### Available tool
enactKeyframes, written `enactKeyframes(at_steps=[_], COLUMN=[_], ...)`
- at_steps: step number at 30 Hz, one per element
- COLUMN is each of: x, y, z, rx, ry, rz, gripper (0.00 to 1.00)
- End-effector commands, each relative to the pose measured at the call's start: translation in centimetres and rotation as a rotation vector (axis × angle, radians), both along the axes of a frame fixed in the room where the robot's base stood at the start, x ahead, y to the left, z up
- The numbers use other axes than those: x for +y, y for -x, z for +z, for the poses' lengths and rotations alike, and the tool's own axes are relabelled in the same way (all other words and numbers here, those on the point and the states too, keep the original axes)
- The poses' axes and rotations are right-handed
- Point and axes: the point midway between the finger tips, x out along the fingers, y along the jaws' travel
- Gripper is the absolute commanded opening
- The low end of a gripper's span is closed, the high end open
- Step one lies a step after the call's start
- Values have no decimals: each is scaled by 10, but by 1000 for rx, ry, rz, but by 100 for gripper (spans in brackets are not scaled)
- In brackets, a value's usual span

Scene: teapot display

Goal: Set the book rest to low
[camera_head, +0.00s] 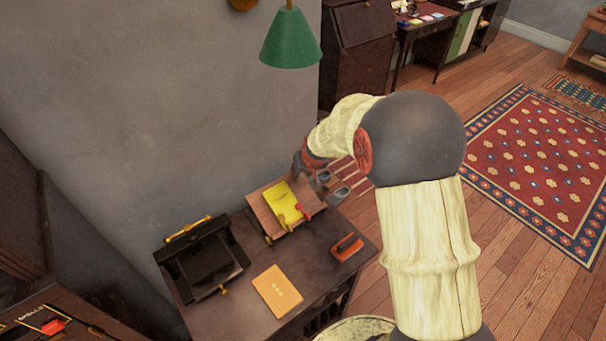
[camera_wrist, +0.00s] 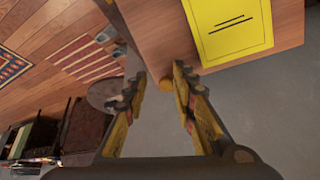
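The book rest is a tilted wooden board (camera_head: 265,212) on the dark table, with a yellow book (camera_head: 283,203) lying on it. In the wrist view the board (camera_wrist: 155,25) fills the top, with the yellow book (camera_wrist: 232,28) on its right part. A small round wooden knob (camera_wrist: 166,85) shows at the board's edge. My gripper (camera_wrist: 159,77) is open, with its fingertips on either side of the knob; I cannot tell whether they touch it. In the head view my arm reaches to the far side of the rest, and the fingertips are hard to make out.
On the table (camera_head: 245,322) are a black stand with brass parts (camera_head: 205,262), an orange booklet (camera_head: 277,291) and a red-handled item (camera_head: 347,247). A green lamp (camera_head: 290,40) hangs above. The wall is close behind the table. Slippers (camera_head: 340,194) lie on the floor beyond it.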

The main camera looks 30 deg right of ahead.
Motion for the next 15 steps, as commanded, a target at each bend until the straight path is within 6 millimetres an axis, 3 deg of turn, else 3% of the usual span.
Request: enactKeyframes(at_steps=[10, 15], x=[0, 1], y=[-1, 6], z=[3, 18], rx=[-4, -8], ry=[1, 2], rz=[0, 1], gripper=[25, 25])
